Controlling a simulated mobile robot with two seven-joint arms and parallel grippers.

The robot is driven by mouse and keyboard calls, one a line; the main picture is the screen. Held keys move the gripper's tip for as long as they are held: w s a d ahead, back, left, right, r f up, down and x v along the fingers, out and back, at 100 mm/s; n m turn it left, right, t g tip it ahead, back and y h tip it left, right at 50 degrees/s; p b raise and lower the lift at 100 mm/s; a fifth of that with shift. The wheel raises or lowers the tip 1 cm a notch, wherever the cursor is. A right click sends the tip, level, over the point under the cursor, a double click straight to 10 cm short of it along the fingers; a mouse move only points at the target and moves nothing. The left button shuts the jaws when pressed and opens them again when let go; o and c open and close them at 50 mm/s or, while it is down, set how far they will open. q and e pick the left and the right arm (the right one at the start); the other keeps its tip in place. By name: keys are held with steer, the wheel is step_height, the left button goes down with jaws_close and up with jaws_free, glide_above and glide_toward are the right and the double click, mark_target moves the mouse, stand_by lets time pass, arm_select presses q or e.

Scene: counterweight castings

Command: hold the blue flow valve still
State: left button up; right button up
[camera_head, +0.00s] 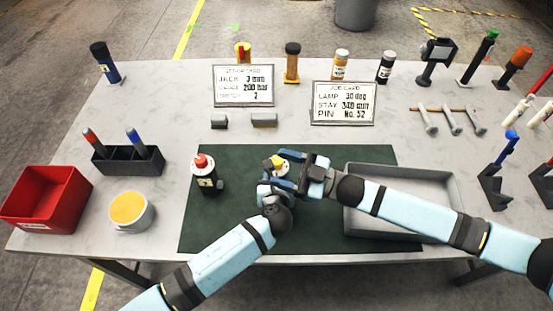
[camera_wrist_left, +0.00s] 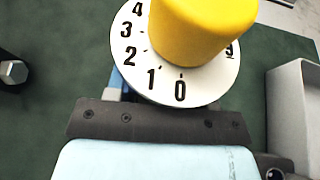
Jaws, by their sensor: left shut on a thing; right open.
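The flow valve stands on the dark green mat (camera_head: 235,225), mostly hidden by my grippers. Its yellow knob (camera_head: 277,161) shows in the head view. In the left wrist view the yellow knob (camera_wrist_left: 200,28) sits over a white dial (camera_wrist_left: 150,72) with black numbers, 0 and 1 toward the gripper. The valve body is mostly hidden under the dial. My left gripper (camera_head: 271,184) is shut on the valve from the near side, below the dial. My right gripper (camera_head: 287,168) is open and comes from the right, close beside the knob; contact cannot be told.
A dark device with a red top (camera_head: 204,174) stands left on the mat. A grey tray (camera_head: 440,176) lies right, under my right arm. A marker holder (camera_head: 128,164), white tub (camera_head: 130,211) and red bin (camera_head: 45,200) are at left. Two cards (camera_head: 244,85) (camera_head: 344,103) stand behind.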

mark_target(277, 160)
steer(key=w+d+f+g+h, duration=0.2)
steer(key=w+d+f+g, duration=0.4)
steer(key=w, duration=0.1)
steer(key=shift+s+a+r, duration=0.1)
steer(key=shift+s+a, duration=0.05)
steer(key=shift+a, duration=1.75)
steer(key=shift+s+a, duration=0.1)
steer(key=shift+a, duration=1.8)
steer(key=shift+c, duration=0.4)
steer(key=c, duration=0.9)
